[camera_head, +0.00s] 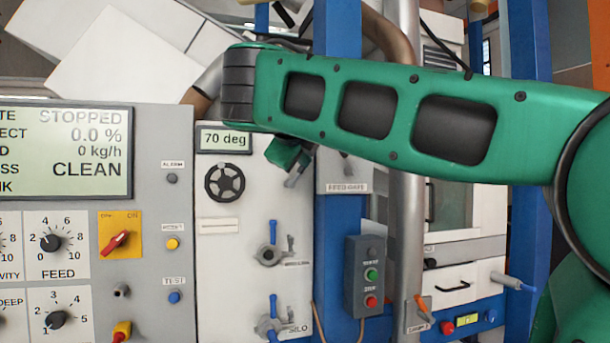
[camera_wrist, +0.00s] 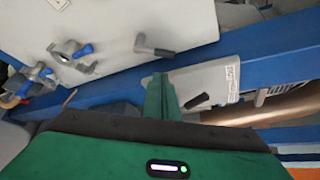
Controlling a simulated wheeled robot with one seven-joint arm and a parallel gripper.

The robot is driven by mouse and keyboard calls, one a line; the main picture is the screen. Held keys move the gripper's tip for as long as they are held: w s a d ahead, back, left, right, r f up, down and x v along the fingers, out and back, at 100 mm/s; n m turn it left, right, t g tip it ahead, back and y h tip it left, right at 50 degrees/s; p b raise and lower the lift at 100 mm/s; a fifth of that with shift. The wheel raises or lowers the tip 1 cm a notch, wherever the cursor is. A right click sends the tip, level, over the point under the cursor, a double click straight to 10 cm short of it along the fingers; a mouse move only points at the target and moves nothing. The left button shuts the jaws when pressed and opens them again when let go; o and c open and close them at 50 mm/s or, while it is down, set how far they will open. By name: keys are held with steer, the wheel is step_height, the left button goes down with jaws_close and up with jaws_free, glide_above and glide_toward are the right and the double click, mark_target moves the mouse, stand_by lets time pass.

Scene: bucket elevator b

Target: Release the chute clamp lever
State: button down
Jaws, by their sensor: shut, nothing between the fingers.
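My gripper (camera_head: 288,154) is a green tool below the left end of my arm, partly hidden by it. In the wrist view its fingers (camera_wrist: 158,92) are together and empty. A grey lever (camera_wrist: 155,46) on the white panel lies just beyond the fingertips, apart from them in the picture. A black lever (camera_wrist: 197,101) on a plate labelled FEED GATE is right of the fingers. An orange-handled lever (camera_head: 422,304) sits on a grey plate at the lower middle, its label too small to read surely. I cannot tell which lever is the chute clamp lever.
The white panel carries a black handwheel (camera_head: 225,182) and blue-handled valves (camera_head: 270,254). A blue post (camera_head: 337,238) bears a start/stop box (camera_head: 365,276). A grey pipe (camera_head: 406,215) stands beside it. The control cabinet (camera_head: 150,230) fills the left. My arm hides the upper middle.

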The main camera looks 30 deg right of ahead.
mark_target(298, 172)
steer(key=shift+a+r, duration=0.1)
steer(key=shift+r, duration=0.05)
steer(key=shift+w, duration=0.1)
steer(key=x, duration=1)
stand_by(0.4)
